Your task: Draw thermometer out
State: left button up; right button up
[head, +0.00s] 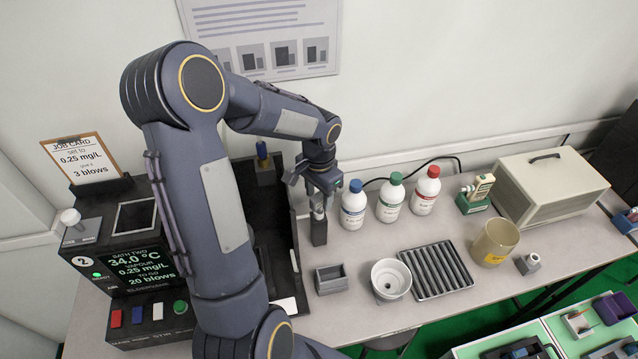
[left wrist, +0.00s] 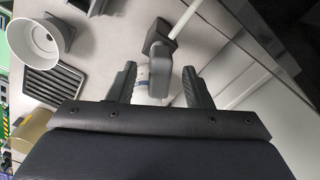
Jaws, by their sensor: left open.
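A small grey piece (head: 318,213), which I take for the thermometer's head, stands at the top of a dark upright holder (head: 319,232), beside the black tester. In the left wrist view the grey piece (left wrist: 161,80) lies between the two fingers, with the dark holder (left wrist: 157,42) beyond it. My left gripper (head: 322,190) comes down from above and is open around the grey piece. I cannot tell whether a finger touches it. Any part inside the holder is hidden. My right gripper is not in view.
Bottles with blue (head: 355,186), green (head: 396,178) and red (head: 433,171) caps stand close right. A small grey tray (head: 331,288), a white funnel cup (head: 390,290) and a ribbed rack (head: 437,270) lie in front. A black tester with a screen (head: 140,270) stands left.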

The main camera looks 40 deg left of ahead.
aim_at(319, 203)
pick_arm(q)
jog(key=shift+f, duration=1.8)
grip_shut()
